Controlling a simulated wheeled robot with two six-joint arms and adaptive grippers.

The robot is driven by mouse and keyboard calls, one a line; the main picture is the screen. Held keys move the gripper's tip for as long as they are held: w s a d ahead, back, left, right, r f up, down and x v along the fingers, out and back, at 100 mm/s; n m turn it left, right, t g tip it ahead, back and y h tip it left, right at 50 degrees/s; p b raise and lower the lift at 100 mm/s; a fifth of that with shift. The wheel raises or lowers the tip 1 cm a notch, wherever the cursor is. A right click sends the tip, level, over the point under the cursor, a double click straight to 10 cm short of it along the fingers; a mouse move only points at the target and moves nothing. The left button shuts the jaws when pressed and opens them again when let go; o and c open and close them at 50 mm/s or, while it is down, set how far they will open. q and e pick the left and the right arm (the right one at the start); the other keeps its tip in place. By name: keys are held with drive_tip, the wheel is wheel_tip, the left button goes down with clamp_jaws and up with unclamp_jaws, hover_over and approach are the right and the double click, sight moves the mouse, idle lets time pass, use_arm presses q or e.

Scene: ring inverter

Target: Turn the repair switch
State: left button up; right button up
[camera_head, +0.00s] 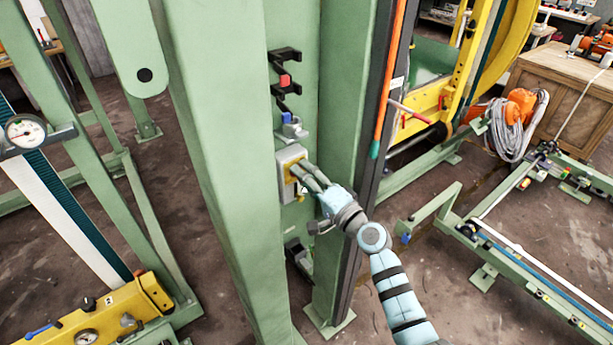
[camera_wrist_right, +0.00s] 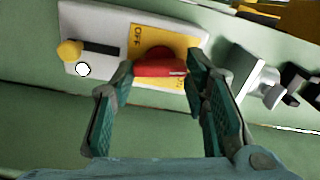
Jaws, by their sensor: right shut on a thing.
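The repair switch is a grey box (camera_head: 289,178) on the green panel between two green columns. In the right wrist view its pale plate (camera_wrist_right: 104,28) carries a yellow label (camera_wrist_right: 150,38) marked OFF at one end, with partly hidden lettering at the other. A red knob (camera_wrist_right: 158,66) sits on the yellow label. My right gripper (camera_head: 304,172) reaches the box from the right. In the right wrist view its fingers (camera_wrist_right: 160,72) stand on both sides of the red knob and are shut on it. My left gripper is not in view.
A yellow button (camera_wrist_right: 70,50) sits beside the knob on the plate. Above the box are a blue-topped grey fitting (camera_head: 291,127) and a black bracket with a red part (camera_head: 285,81). Green columns (camera_head: 222,140) stand close on both sides. An orange bar (camera_head: 388,80) runs down the right column.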

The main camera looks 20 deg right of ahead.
drive_tip(key=shift+m, duration=1.2)
drive_tip(key=shift+f, duration=0.1)
drive_tip(key=o, duration=1.1)
drive_tip(key=shift+o, duration=0.2)
drive_tip(key=shift+s, duration=0.1)
drive_tip(key=v, duration=1.2)
